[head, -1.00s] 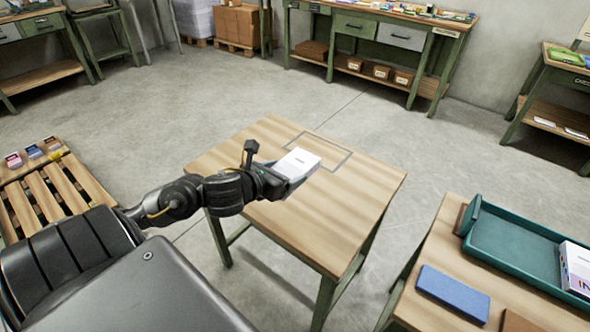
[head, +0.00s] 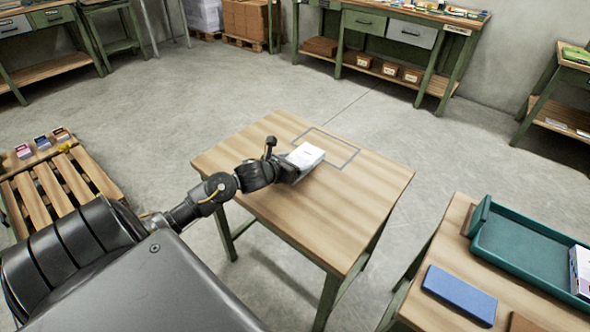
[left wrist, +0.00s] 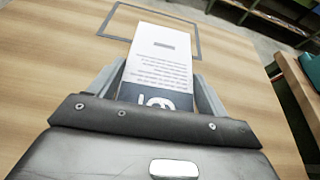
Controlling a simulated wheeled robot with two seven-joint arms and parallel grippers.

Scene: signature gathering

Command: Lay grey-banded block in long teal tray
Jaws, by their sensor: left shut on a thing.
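My left gripper (head: 292,171) is over the middle wooden table and is shut on a white block (head: 305,156). The left wrist view shows this block (left wrist: 160,60) between the two fingers, with lines of small print, a small grey bar near its far end and a grey-blue band with white lettering near the gripper. The long teal tray (head: 520,246) lies on the right-hand table, well to the right of the gripper. A white block with dark lettering (head: 580,268) stands in it at the picture's right edge, partly cut off. My right gripper is not in view.
A grey outlined rectangle (head: 348,163) marks the middle table's far part. A blue flat block (head: 459,293) lies on the right table (head: 445,245) beside the tray. A floor gap separates the tables. A pallet (head: 60,185) with small coloured boxes stands at left.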

